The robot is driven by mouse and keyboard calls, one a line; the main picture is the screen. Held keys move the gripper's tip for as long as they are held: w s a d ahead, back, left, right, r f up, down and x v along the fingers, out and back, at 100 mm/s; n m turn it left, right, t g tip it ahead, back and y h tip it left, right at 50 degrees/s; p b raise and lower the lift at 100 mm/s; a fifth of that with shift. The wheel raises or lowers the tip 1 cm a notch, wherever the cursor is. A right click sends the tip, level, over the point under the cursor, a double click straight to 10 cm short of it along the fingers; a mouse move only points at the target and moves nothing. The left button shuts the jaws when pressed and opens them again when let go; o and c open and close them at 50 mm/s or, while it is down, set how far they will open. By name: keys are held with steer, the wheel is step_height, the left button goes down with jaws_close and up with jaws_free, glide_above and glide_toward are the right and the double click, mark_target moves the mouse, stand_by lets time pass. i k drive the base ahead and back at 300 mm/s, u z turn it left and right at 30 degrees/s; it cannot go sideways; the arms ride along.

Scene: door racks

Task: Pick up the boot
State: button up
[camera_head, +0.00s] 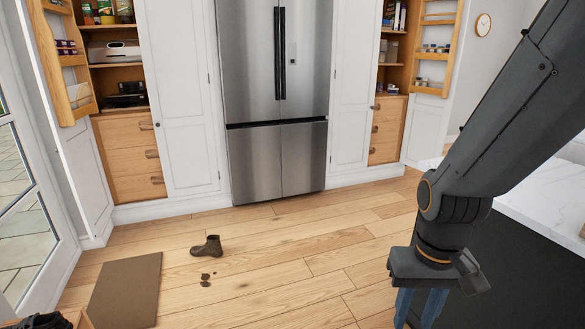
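A dark brown ankle boot (207,247) stands upright on the wooden floor, left of centre, with its toe pointing left. My gripper (418,310) hangs at the lower right, pointing down, well to the right of the boot and apart from it. Its two blue fingers are spread with a gap between them, and nothing shows in that gap. The fingertips run to the bottom edge of the picture.
Another dark shoe (42,321) is partly visible at the bottom left. A fridge (275,100) stands behind. A white-topped counter (545,195) is at right. Open floor lies between.

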mark_target(213, 247)
steer(key=z, duration=0.05)
steer(key=i, duration=1.9)
steer(key=u, duration=0.75)
steer(key=i, duration=1.7)
steer(key=u, duration=1.05)
steer(key=i, duration=0.4)
steer(key=u, duration=0.25)
